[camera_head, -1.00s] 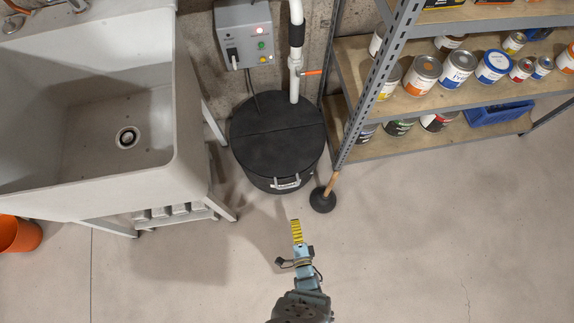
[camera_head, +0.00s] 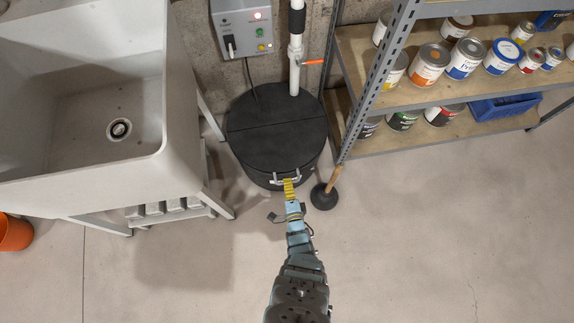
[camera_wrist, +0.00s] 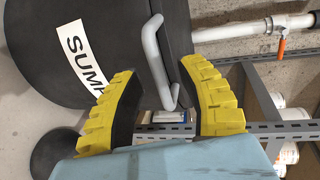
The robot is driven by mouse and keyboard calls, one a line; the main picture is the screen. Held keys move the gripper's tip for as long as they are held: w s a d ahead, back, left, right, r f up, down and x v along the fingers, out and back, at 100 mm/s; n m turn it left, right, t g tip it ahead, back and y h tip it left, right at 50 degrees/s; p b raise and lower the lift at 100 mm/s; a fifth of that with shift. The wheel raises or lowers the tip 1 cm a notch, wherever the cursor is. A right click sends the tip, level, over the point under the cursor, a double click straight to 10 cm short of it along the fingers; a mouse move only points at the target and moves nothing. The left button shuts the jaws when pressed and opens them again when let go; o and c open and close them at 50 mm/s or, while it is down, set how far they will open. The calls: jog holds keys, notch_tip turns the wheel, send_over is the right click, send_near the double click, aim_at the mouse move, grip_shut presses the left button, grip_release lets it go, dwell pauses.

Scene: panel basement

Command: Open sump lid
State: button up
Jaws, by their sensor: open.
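The black round sump lid (camera_head: 280,118) lies flat on the black sump basin (camera_head: 254,172) in the head view, with a seam across it. A grey bar handle (camera_head: 275,181) is at its front edge; it also shows in the wrist view (camera_wrist: 154,60), near a white "SUMP" label (camera_wrist: 82,58). My gripper (camera_head: 288,182) reaches the handle in the head view. In the wrist view its yellow fingers (camera_wrist: 164,92) are spread apart with the handle's end between them. No grip on the handle shows. The fingertips hide part of the handle in the head view.
A plunger (camera_head: 325,195) stands just right of the basin. A utility sink (camera_head: 95,110) is on the left and a paint shelf (camera_head: 440,95) on the right. A white pipe (camera_head: 295,70) and control box (camera_head: 241,27) are behind. The front floor is clear.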

jog(key=shift+w+a+f, duration=0.15)
jog(key=shift+w+f, duration=0.05)
jog(key=shift+w, duration=0.5)
grip_shut()
jog(key=shift+r, duration=0.1)
